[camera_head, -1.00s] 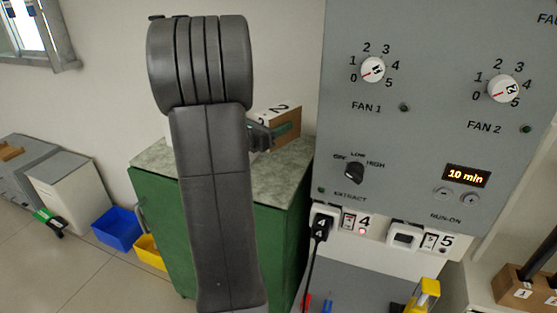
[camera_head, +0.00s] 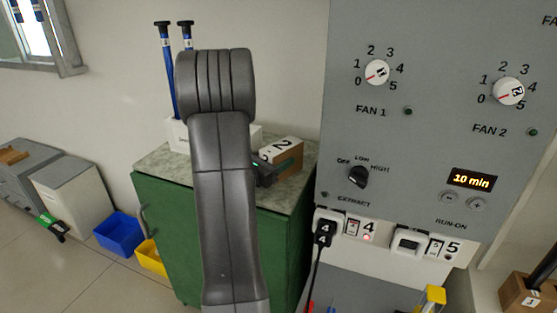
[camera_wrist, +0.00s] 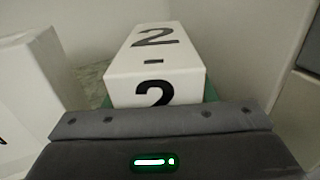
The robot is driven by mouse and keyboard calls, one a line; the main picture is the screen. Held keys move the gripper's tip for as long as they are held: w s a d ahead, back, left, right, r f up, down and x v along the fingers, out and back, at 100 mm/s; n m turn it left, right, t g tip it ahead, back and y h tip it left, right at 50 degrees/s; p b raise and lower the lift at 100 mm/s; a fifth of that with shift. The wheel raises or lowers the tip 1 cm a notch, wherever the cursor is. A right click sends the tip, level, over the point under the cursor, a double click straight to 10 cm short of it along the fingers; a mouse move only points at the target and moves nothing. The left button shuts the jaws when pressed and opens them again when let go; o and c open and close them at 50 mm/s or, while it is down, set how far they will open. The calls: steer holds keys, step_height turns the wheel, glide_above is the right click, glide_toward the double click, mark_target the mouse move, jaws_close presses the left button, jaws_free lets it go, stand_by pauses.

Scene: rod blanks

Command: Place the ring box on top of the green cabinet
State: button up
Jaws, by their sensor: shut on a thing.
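The ring box (camera_head: 284,152) is a white and brown block marked 2. It shows at the right end of the top of the green cabinet (camera_head: 167,220), beside the grey panel. My gripper (camera_head: 279,168) is shut on the box, with a teal finger along its side. In the wrist view the box (camera_wrist: 155,68) stands level between the fingers, its white faces marked 2. I cannot tell for sure whether its underside touches the mottled cabinet top (camera_head: 163,163). My arm hides part of the cabinet.
A white holder (camera_head: 178,137) with blue rods (camera_head: 168,75) stands on the cabinet's left back part, partly behind my arm. The grey fan panel (camera_head: 430,140) rises close on the right. A black plug and cord (camera_head: 322,236) hang below it. Blue (camera_head: 118,231) and yellow bins are on the floor.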

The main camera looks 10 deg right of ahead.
steer(key=shift+f, duration=0.2)
steer(key=o, duration=1.1)
steer(key=shift+r, duration=0.1)
steer(key=shift+r, duration=0.25)
steer(key=v, duration=1.2)
steer(key=shift+f, duration=0.1)
